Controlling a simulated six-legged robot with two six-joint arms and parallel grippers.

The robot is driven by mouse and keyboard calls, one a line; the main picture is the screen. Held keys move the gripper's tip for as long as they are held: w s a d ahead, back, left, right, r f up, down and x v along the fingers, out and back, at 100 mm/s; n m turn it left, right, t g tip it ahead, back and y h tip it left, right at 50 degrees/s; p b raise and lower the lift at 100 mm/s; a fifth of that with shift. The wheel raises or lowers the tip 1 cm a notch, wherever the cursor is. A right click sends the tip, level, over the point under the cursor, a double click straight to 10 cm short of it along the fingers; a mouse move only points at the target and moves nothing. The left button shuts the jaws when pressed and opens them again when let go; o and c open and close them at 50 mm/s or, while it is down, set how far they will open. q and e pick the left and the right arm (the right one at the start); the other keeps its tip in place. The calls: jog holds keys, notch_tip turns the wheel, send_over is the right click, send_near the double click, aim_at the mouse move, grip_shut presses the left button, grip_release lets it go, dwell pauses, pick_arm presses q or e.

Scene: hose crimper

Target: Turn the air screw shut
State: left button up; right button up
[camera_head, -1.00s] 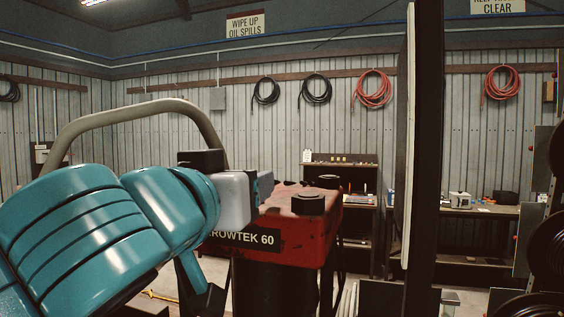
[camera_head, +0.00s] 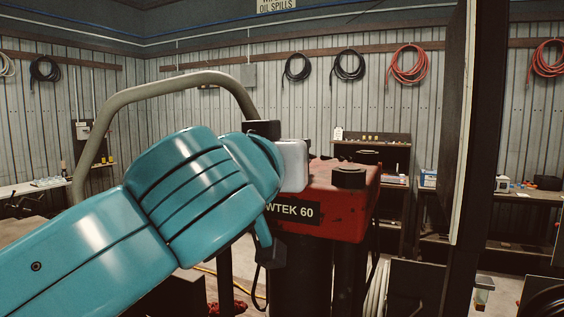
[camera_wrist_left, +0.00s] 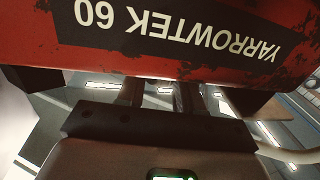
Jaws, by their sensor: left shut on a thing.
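The red crimper head (camera_head: 345,205), with a black "YARROWTEK 60" label partly covered in the head view, stands in the middle. A dark cap (camera_head: 349,177) sits on its top. My left gripper (camera_head: 291,166) comes in from the left on my teal arm and is against the head's left side. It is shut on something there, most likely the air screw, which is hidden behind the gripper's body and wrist. In the left wrist view the crimper head (camera_wrist_left: 60,50) shows upside down and close, above the gripper's dark front edge. My right gripper is not in view.
A curved grey tube (camera_head: 150,92) arches behind my arm. A dark upright post (camera_head: 483,130) stands close at the right. Workbenches (camera_head: 400,190) and hung hoses (camera_head: 408,65) are along the far wall.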

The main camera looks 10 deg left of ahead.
pick_arm(q)
jog(key=y, duration=0.1)
jog(key=n+y+b, duration=0.1)
jog(key=shift+d+f+y, duration=0.1)
jog(key=shift+d+y, duration=0.2)
jog(key=shift+a+r+n+y, duration=0.15)
jog(key=shift+r+n+y, duration=0.05)
jog(key=shift+n+y, duration=0.35)
jog(key=o, duration=1)
jog(key=shift+s, duration=0.25)
jog(key=shift+o, duration=0.2)
jog(key=shift+w, duration=0.1)
